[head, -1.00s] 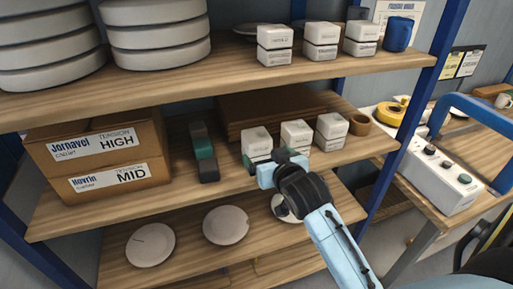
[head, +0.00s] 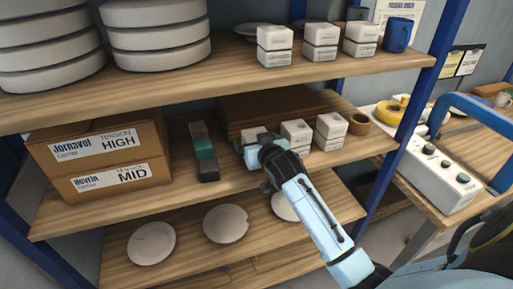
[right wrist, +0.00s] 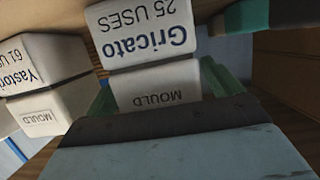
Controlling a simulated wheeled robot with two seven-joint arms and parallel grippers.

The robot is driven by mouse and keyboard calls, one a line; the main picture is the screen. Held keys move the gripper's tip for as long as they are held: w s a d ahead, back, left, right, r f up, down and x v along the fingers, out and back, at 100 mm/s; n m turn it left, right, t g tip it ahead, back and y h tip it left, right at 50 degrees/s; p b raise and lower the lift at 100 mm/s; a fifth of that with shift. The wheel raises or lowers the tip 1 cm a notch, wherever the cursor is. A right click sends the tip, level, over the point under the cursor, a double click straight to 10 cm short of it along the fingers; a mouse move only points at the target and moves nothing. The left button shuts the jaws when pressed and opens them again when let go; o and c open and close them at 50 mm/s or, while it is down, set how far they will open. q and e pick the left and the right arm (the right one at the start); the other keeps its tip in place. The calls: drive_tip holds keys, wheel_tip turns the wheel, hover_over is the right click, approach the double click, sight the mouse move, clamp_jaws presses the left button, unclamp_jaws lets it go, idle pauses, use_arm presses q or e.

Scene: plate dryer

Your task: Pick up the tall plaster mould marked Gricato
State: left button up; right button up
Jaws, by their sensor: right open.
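The white mould marked Gricato, 25 uses (right wrist: 150,45), stands in the middle of the right wrist view, its lettering upside down there. In the head view it is the left one (head: 256,131) of three white block stacks on the middle shelf, its lower part hidden by my right gripper (head: 255,145). In the right wrist view the green fingers of this gripper (right wrist: 160,88) are open, one on each side of the mould's lower block. Whether they touch it I cannot tell. My left gripper is not in view.
A mould marked Yastori (right wrist: 48,65) stands close beside the Gricato mould. Another white mould (head: 331,130) and a brown ring (head: 358,122) are farther right on the shelf.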

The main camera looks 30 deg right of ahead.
drive_tip(key=c, duration=1.4)
drive_tip(key=shift+r, duration=0.15)
drive_tip(key=shift+c, duration=0.2)
